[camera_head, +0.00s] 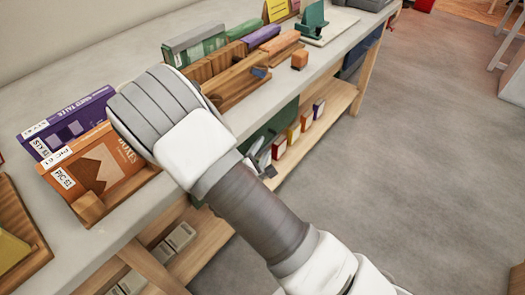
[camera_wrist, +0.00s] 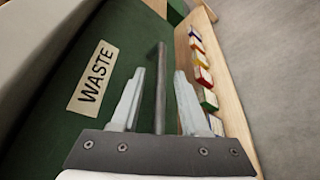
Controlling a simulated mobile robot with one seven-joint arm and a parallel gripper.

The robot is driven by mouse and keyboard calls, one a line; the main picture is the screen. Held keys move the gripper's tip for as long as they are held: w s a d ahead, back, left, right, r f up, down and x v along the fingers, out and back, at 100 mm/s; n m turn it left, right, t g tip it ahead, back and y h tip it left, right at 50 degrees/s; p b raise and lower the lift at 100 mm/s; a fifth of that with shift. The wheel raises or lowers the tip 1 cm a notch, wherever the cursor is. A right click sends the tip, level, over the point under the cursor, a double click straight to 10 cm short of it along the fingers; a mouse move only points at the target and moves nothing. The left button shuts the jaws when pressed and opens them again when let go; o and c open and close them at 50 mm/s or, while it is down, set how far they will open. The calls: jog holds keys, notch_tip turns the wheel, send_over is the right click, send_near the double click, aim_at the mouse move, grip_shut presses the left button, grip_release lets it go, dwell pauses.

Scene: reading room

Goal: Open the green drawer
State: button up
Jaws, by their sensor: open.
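The green drawer (camera_wrist: 70,118) fills much of the left of the wrist view, with a pale label (camera_wrist: 93,78) reading "WASTE" on its front. A dark bar handle (camera_wrist: 161,75) runs along the front and lies in line with the gap between my fingers. My gripper (camera_wrist: 161,85) is open, with one finger on each side of the handle in the picture. I cannot tell whether either finger touches it. In the head view a part of the green drawer (camera_head: 277,125) shows under the worktop; my arm hides the rest of it and most of my gripper.
Several small coloured boxes (camera_head: 293,131) stand on a wooden shelf (camera_head: 338,100) under the worktop. Purple (camera_head: 75,122) and orange (camera_head: 100,170) boxes and wooden trays stand on the worktop (camera_head: 175,200). The grey floor (camera_head: 420,150) at right is clear.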

jog(key=shift+w, duration=0.15)
grip_shut()
dwell(1.4)
